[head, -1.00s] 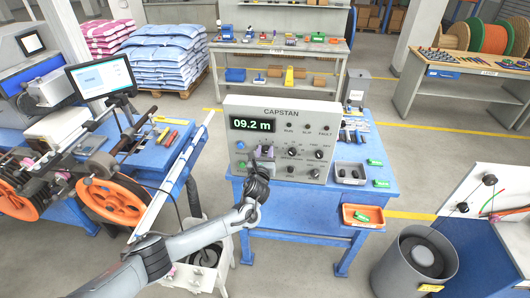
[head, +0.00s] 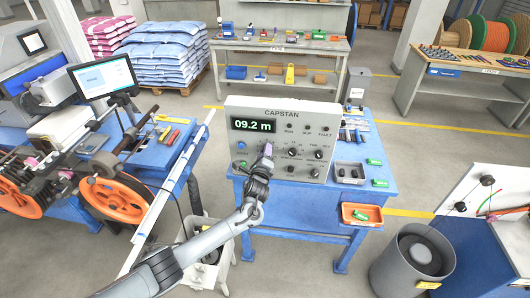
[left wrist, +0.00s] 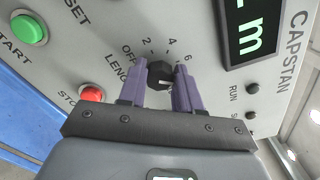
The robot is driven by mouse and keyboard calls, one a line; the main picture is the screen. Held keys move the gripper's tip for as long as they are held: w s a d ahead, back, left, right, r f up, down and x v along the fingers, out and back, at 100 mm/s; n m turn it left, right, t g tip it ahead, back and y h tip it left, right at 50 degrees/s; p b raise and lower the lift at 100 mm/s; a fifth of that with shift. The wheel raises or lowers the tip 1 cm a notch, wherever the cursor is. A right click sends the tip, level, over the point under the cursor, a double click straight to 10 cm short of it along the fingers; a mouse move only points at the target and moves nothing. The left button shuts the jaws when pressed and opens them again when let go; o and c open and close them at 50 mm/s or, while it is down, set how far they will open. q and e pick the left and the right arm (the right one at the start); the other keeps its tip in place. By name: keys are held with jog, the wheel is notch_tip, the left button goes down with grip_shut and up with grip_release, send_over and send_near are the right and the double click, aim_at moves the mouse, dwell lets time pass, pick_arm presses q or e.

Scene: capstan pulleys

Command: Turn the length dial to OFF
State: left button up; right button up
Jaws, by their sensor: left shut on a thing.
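The length dial (left wrist: 159,73) is a small black knob on the grey CAPSTAN panel (head: 300,109). In the left wrist view the printed OFF, 2, 4 and 6 curve around one side of it. A small pale mark shows on the knob, but I cannot tell surely which label it faces. My left gripper (left wrist: 160,92) has its two purple fingers on either side of the dial, shut on it. In the head view the left gripper (head: 267,151) is at the panel front and hides the dial. My right gripper is not in view.
The panel's display (head: 253,125) reads 09.2 m. A green start button (left wrist: 28,28) and a red stop button (left wrist: 91,93) are near the dial. Other black knobs (head: 292,152) sit to its right.

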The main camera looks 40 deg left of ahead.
pick_arm(q)
jog(key=shift+w+d+f+n+b, duration=0.15)
jog(key=shift+n+b, duration=0.9)
jog(key=shift+n, duration=7.25)
jog(key=shift+s+d+f+n+b, duration=0.1)
jog(key=shift+n+b, duration=0.95)
jog(key=shift+n, duration=7.55)
jog(key=o, duration=1)
jog(key=shift+r, duration=0.1)
